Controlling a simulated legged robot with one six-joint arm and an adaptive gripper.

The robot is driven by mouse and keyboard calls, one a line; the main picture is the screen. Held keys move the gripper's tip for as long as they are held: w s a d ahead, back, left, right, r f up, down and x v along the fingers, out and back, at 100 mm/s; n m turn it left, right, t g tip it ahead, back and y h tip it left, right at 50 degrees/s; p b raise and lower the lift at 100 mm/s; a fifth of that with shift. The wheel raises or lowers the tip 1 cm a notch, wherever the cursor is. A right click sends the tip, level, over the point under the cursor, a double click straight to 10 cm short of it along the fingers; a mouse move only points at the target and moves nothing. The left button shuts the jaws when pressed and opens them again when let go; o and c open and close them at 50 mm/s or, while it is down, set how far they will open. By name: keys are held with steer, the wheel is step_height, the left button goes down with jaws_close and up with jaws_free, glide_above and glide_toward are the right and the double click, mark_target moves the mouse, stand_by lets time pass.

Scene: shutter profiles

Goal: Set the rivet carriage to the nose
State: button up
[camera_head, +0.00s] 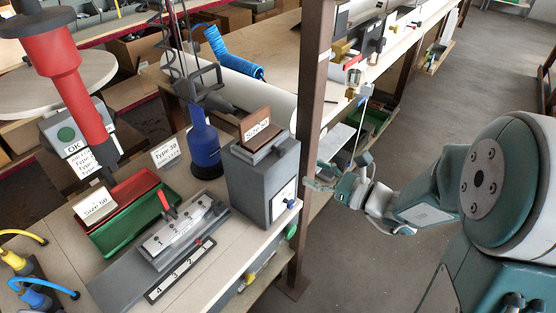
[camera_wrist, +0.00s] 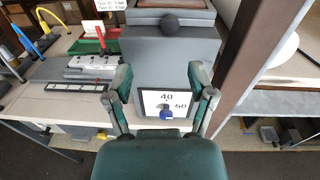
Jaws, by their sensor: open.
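A grey box-shaped unit (camera_head: 262,182) stands at the bench's right end. A white dial plate (camera_head: 280,203) with a blue knob (camera_head: 291,204) is on its front. In the wrist view the plate (camera_wrist: 150,98) reads 40 and 50, and the blue knob (camera_wrist: 166,115) sits at its lower middle; its setting is unclear. My gripper (camera_head: 322,180) is open and empty, facing this front, with its fingers (camera_wrist: 162,86) on either side of the plate. I cannot identify a rivet carriage or nose by name.
A metal fixture with a red lever (camera_head: 168,205) and a numbered strip (camera_head: 180,270) lie left of the unit. Green (camera_head: 130,228) and red bins are behind. A brown post (camera_head: 312,110) rises close beside my gripper.

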mark_target(283, 153)
steer(key=shift+m+t, duration=0.5)
steer(key=shift+m, duration=0.1)
steer(key=x, duration=1)
steer(key=shift+w+f, duration=0.25)
steer(key=shift+w, duration=0.35)
